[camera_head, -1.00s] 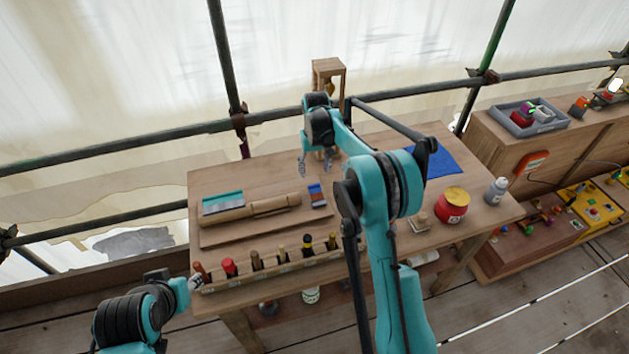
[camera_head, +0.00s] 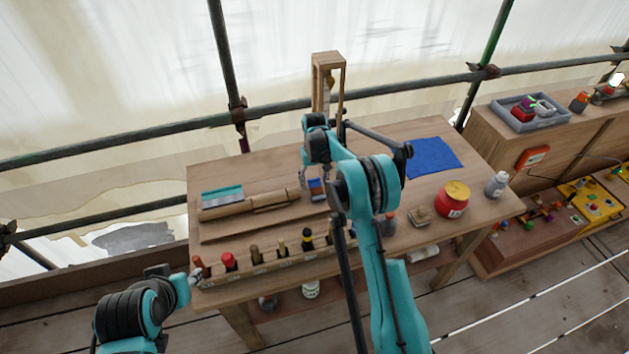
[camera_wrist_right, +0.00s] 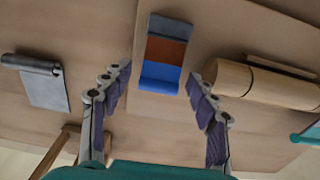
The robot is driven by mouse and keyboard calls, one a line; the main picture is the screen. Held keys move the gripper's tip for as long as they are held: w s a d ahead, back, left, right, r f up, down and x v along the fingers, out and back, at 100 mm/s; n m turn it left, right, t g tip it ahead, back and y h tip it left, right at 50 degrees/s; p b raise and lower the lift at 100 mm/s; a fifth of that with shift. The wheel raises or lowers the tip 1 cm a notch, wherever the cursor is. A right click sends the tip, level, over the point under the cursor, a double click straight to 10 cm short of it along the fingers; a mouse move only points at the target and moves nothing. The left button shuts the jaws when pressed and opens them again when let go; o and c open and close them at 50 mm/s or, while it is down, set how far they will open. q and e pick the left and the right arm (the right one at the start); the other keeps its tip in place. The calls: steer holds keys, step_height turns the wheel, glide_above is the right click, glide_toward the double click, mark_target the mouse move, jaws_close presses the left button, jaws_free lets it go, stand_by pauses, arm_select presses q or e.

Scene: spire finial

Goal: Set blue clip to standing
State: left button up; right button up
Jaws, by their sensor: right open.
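The blue clip (camera_head: 316,190) is a small block with blue, reddish-brown and grey-blue bands. In the right wrist view the clip (camera_wrist_right: 166,55) lies ahead of and between my open right fingers (camera_wrist_right: 159,85), with space on both sides and nothing held. My right gripper (camera_head: 315,180) is over the clip in the head view. My left gripper (camera_head: 194,278) is at the table's front-left corner; its jaws are too small to judge.
The wooden roller (camera_wrist_right: 262,84) lies close to one right finger. A grey roll with a sheet (camera_wrist_right: 38,78) lies on the other side. A tall wooden stand (camera_head: 327,75) is behind. A rack of bottles (camera_head: 270,266) lines the front edge; a blue cloth (camera_head: 433,158) and red jar (camera_head: 452,202) are right.

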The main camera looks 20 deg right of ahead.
steer(key=c, duration=1.2)
steer(key=shift+o, duration=0.2)
